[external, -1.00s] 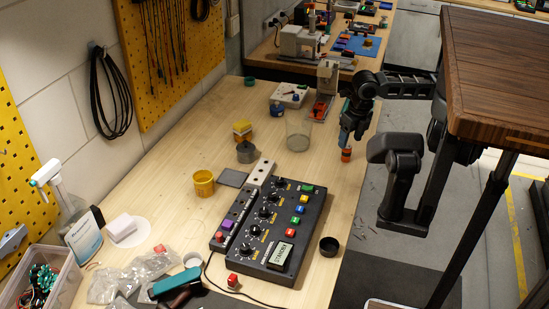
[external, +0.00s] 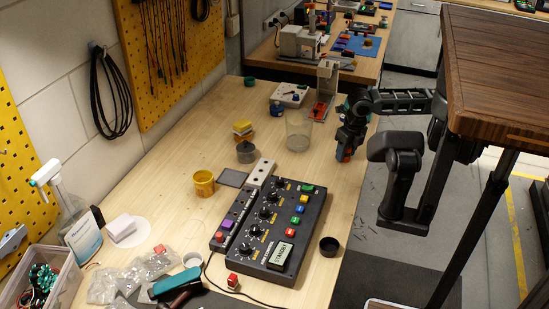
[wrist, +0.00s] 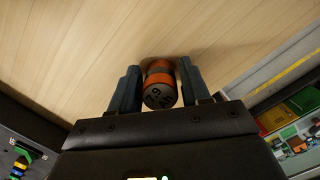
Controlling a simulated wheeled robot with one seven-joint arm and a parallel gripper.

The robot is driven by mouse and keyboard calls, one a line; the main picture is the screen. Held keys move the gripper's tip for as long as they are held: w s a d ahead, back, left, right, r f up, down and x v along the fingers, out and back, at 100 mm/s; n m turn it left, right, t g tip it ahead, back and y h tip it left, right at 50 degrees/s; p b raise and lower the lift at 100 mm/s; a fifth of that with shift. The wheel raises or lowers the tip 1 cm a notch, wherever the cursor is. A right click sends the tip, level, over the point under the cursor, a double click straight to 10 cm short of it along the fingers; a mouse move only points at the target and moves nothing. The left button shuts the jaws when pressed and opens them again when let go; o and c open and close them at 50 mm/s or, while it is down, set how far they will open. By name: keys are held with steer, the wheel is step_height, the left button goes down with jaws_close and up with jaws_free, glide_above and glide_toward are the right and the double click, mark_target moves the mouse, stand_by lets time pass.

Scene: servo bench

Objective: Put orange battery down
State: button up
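The orange battery (wrist: 159,78) shows in the wrist view as a short cylinder with orange and dark bands and a dark, marked end face towards me. It is between the two fingers of my gripper (wrist: 160,82), close to both; I cannot tell whether they press on it. In the external view my gripper (external: 346,152) points down at the right edge of the wooden bench (external: 275,135). Its fingers reach down beside the battery (external: 346,153), which is mostly hidden. The battery's lower end looks at or very near the bench top.
A clear container (external: 299,130) stands left of my gripper, with a red device (external: 320,108) behind it. A black control box (external: 280,226) and a small black cup (external: 329,246) lie nearer the camera. Bare wood lies between the gripper and the control box.

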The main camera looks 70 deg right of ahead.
jaws_close()
